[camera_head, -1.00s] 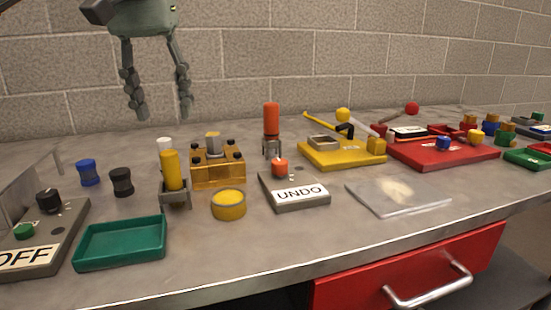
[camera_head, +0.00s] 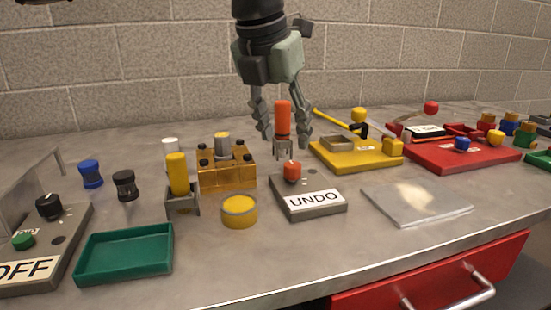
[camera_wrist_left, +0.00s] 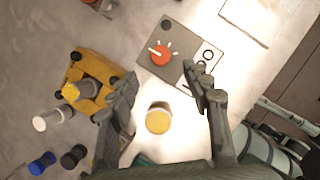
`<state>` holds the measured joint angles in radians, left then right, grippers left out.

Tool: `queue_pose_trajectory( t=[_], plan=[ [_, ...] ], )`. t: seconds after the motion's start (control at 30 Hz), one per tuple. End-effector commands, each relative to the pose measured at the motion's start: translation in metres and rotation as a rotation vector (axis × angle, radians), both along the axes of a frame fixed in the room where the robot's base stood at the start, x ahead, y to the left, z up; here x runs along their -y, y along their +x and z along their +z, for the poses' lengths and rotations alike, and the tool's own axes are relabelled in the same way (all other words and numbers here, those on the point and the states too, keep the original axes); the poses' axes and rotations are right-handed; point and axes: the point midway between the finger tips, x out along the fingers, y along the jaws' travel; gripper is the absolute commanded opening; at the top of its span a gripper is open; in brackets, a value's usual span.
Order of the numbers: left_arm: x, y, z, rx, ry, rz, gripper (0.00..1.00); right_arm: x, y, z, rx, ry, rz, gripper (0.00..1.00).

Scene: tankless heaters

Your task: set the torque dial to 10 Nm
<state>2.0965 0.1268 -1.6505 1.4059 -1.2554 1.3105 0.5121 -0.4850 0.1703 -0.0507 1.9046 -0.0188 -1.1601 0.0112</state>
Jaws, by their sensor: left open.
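My left gripper (camera_head: 284,141) is open and empty above the bench. In the head view its fingers appear either side of an orange-handled tool (camera_head: 283,118). In the wrist view the dial lies just beyond the gap between the fingertips (camera_wrist_left: 160,78). My right gripper is not in view.
A yellow round container (camera_head: 239,211), an amber block (camera_head: 227,175) and a yellow-handled tool (camera_head: 178,174) stand left of the box. A green tray (camera_head: 125,254) and an OFF box (camera_head: 30,271) are farther left. A clear bag (camera_head: 415,203) lies to the right.

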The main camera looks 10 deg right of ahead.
Motion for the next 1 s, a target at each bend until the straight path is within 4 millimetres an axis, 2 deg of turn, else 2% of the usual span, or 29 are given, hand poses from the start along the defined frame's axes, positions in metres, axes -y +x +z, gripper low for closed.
queue_pose_trajectory(
  t=[0.17,0.4,0.6,0.93,1.0],
  plan=[
    [0.007,0.002,-0.012,-0.01,-0.012,0.033,0.49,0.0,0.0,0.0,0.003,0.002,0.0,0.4],
    [0.016,0.013,-0.048,-0.011,-0.01,0.031,0.49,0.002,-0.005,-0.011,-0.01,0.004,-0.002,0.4],
    [0.022,0.02,-0.068,-0.009,-0.012,0.032,0.49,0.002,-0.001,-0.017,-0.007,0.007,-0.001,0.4],
    [0.023,0.021,-0.073,-0.008,-0.012,0.031,0.49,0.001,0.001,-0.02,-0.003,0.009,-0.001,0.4],
    [0.023,0.021,-0.073,-0.009,-0.012,0.031,0.41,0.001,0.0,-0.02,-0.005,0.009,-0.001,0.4]
  ],
)
